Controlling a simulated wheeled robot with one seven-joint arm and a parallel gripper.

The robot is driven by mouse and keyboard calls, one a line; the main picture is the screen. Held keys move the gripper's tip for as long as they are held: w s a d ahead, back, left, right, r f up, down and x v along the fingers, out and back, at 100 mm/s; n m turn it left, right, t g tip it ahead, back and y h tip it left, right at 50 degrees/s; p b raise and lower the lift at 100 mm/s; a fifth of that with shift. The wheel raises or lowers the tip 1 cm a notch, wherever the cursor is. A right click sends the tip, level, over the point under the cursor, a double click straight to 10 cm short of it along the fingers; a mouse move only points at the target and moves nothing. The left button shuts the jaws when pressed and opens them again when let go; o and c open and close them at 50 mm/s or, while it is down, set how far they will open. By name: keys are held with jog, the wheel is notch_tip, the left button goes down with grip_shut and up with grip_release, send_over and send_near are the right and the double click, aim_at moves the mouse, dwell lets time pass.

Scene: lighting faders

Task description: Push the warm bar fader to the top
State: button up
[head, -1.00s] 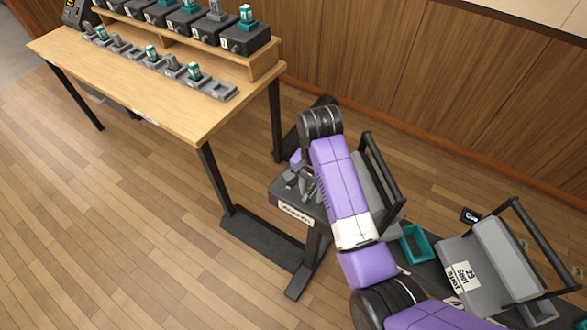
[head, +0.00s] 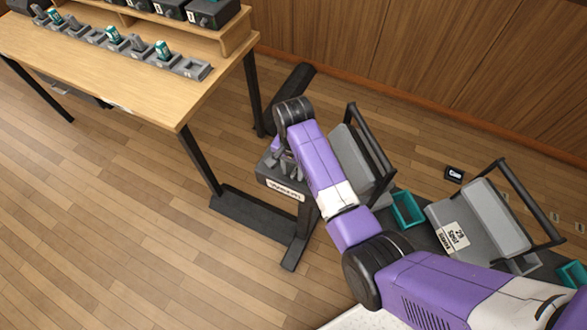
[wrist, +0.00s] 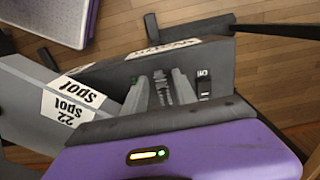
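The fader box (head: 268,181) is a dark box on a black stand, with a white label (head: 285,190) on its front, too small to read surely. In the wrist view its dark panel (wrist: 222,58) shows a printed scale and a small switch (wrist: 203,82). My gripper (wrist: 161,82) reaches over this panel. Its two grey fingers stand apart, with the scale showing between them. I cannot make out the fader knob or its height on the track; the fingers and my purple wrist housing cover part of the panel.
A grey lamp with a black yoke (head: 372,150) stands close right of the box. Another lamp (head: 478,225) labelled 29 Spot and a teal bin (head: 407,209) are farther right. A wooden table (head: 120,82) with battery slots is at left. Floor in front is clear.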

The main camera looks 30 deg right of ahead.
grip_shut()
dwell(1.4)
